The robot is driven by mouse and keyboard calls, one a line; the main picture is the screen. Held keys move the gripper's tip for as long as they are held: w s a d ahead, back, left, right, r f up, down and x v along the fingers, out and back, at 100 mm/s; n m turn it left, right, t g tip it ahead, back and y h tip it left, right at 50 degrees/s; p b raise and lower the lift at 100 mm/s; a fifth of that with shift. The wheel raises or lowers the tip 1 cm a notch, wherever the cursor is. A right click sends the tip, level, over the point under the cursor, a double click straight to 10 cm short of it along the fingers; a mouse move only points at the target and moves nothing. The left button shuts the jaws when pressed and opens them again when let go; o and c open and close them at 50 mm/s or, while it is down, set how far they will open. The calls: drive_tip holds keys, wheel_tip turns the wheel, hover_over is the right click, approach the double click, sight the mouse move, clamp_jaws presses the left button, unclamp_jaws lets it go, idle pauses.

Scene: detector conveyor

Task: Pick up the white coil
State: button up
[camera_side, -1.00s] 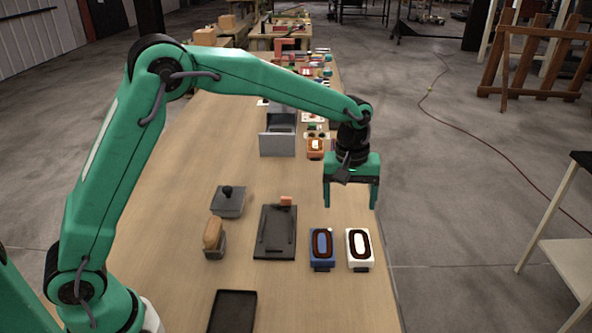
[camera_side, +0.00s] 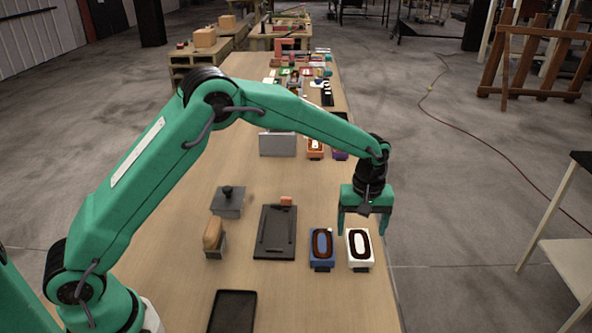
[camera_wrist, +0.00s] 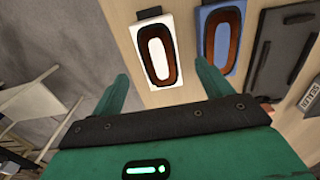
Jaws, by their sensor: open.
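The white coil (camera_side: 360,250) is a white block with a dark brown oval ring on top. It lies near the right edge of the table, and it also shows in the wrist view (camera_wrist: 146,73). A blue coil (camera_side: 321,244) of the same shape lies just left of it; it shows in the wrist view (camera_wrist: 210,20) on the right. My gripper (camera_side: 364,232) is open and empty, with its fingers above the far end of the white coil. In the wrist view, the fingertips (camera_wrist: 160,68) point toward both coils. I cannot tell the exact height gap.
A dark flat tray (camera_side: 275,232) lies left of the blue coil. A lidded grey box (camera_side: 228,203), a block with a tan top (camera_side: 213,238) and a black tray (camera_side: 233,312) are further left. A grey bin (camera_side: 277,144) and many small parts stand farther back.

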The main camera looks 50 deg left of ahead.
sight(359, 244)
drive_tip(key=shift+f, duration=2.65)
drive_tip(key=c, duration=1.2)
drive_tip(key=shift+c, duration=0.2)
drive_tip(key=shift+r, duration=0.15)
drive_tip(key=shift+r, duration=0.55)
drive_tip(key=r, duration=0.3)
drive_tip(key=shift+s+d+r, duration=0.1)
drive_tip(key=shift+s+d, duration=0.05)
drive_tip(key=shift+d, duration=0.1)
drive_tip(key=s+d+r, duration=0.6)
drive_tip(key=s+d, duration=0.1)
drive_tip(key=s, duration=0.1)
drive_tip(key=shift+d+r, duration=0.25)
